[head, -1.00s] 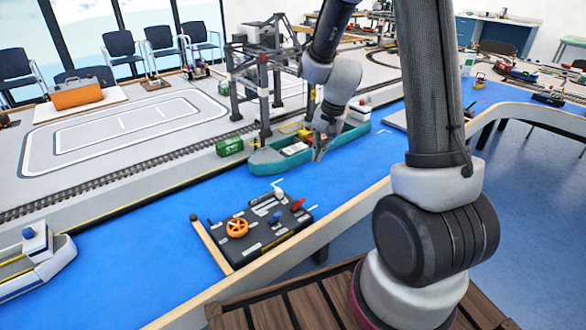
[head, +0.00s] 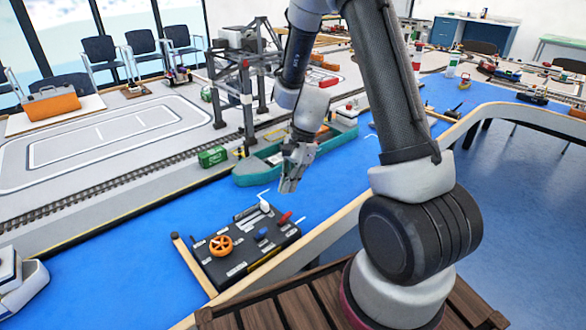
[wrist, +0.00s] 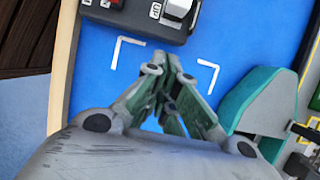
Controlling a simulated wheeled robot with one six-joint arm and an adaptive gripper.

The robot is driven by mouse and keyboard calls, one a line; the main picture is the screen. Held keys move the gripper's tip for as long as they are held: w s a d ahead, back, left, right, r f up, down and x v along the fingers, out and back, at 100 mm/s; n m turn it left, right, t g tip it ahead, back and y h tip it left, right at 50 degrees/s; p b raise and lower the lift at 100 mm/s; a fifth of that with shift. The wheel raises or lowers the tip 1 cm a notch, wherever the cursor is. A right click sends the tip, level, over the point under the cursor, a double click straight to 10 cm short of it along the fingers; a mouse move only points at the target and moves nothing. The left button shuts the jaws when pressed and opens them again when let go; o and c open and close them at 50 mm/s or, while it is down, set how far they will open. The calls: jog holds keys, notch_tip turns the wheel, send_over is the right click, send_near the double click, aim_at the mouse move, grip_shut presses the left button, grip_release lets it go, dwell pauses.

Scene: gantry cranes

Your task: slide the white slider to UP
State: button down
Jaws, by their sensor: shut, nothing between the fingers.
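The white slider (head: 265,203) stands at the far edge of the black control panel (head: 236,268). In the wrist view its pale knob (wrist: 178,8) is cut by the top edge, with a label reading UP (wrist: 155,10) beside it. My gripper (head: 288,188) is above the blue surface, a little beyond and to the right of the panel, and apart from the slider. In the wrist view my gripper (wrist: 167,62) has its fingertips together, with nothing between them. The slider's track is too small to read clearly.
The panel also bears an orange wheel (head: 220,246), a red lever (head: 285,218) and a blue knob (head: 262,233). A teal ship (head: 255,170) lies behind my gripper, below a grey gantry crane (head: 245,95).

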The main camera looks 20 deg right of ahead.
aim_at(272, 207)
jog(key=a, duration=0.2)
jog(key=s+a+f, duration=0.1)
jog(key=shift+a, duration=0.15)
jog(key=shift+s+a, duration=0.2)
jog(key=shift+a, duration=0.25)
